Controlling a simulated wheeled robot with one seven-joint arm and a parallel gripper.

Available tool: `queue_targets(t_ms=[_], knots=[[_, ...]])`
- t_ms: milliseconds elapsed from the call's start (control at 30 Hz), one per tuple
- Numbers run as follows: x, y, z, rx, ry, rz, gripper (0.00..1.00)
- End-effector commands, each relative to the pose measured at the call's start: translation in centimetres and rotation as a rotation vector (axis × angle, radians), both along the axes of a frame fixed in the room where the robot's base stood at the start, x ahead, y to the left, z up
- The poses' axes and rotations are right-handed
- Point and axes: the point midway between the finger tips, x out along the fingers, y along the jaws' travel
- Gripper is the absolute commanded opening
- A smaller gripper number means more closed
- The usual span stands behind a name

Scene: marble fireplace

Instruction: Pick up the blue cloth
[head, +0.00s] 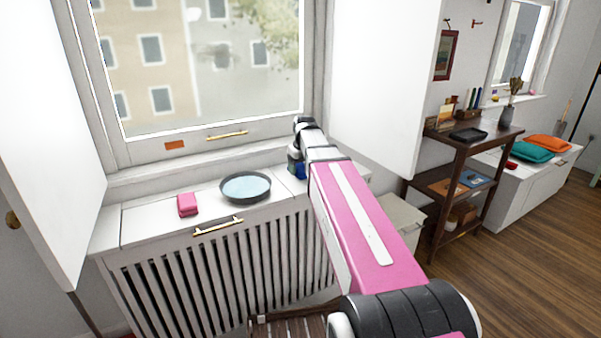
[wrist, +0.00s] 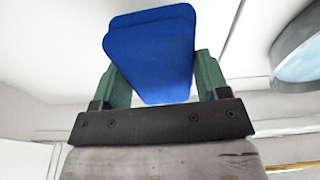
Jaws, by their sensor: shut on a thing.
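The blue cloth (wrist: 150,50) is a folded block between the two green fingers of my gripper (wrist: 155,80) in the wrist view. The fingers press on its left and right sides, and the cloth sticks out beyond the fingertips. In the head view my gripper (head: 296,164) is at the right end of the white radiator cover, right of the round pan. A small part of the blue cloth (head: 300,171) shows there; my arm hides the rest. I cannot tell whether the cloth touches the cover.
A round dark pan with a pale blue inside (head: 246,187) and a pink folded cloth (head: 187,204) sit on the white radiator cover (head: 150,222). The window (head: 205,70) is behind. White shutter panels stand at left and right (head: 375,90). A dark wooden shelf (head: 455,150) is further right.

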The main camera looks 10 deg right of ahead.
Motion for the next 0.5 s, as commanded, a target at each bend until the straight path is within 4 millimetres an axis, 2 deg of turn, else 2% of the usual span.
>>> queue_targets(t_ms=[100, 300, 500], knots=[[0.1, 0.0, 2.0, 0.000, -0.002, 0.000, 0.45], [-0.1, 4.7, 4.7, 0.000, -0.002, 0.004, 0.45], [-0.3, 8.6, 7.0, 0.000, -0.001, 0.002, 0.45]])
